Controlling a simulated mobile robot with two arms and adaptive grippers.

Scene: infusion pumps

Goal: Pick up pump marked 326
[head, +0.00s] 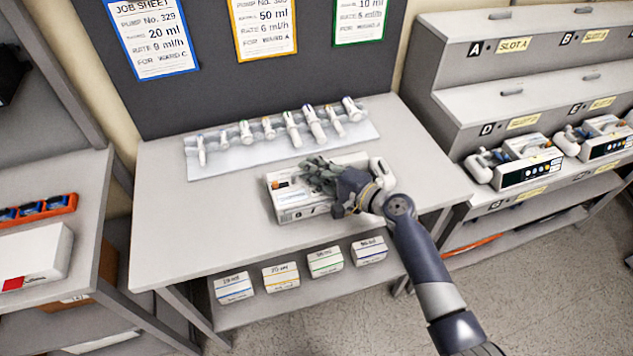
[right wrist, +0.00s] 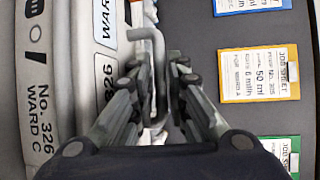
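The white pump (head: 296,207) stands on the grey worktable. In the right wrist view the pump (right wrist: 38,110) fills the left side, and its label reads "No. 326 WARD C". My right gripper (head: 322,178) is over the top of the pump in the head view and hides part of it. In the right wrist view, the fingers of my right gripper (right wrist: 158,68) are on either side of a grey bent bar (right wrist: 158,58) beside the pump. Whether they are closed on the bar is not clear. My left gripper is not in view.
A pale tray (head: 230,165) with several syringes lies behind the pump on the table (head: 180,235). Job sheets hang on the dark board above. Several labelled boxes sit on the shelf below. A slotted rack at right holds other pumps (head: 520,165).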

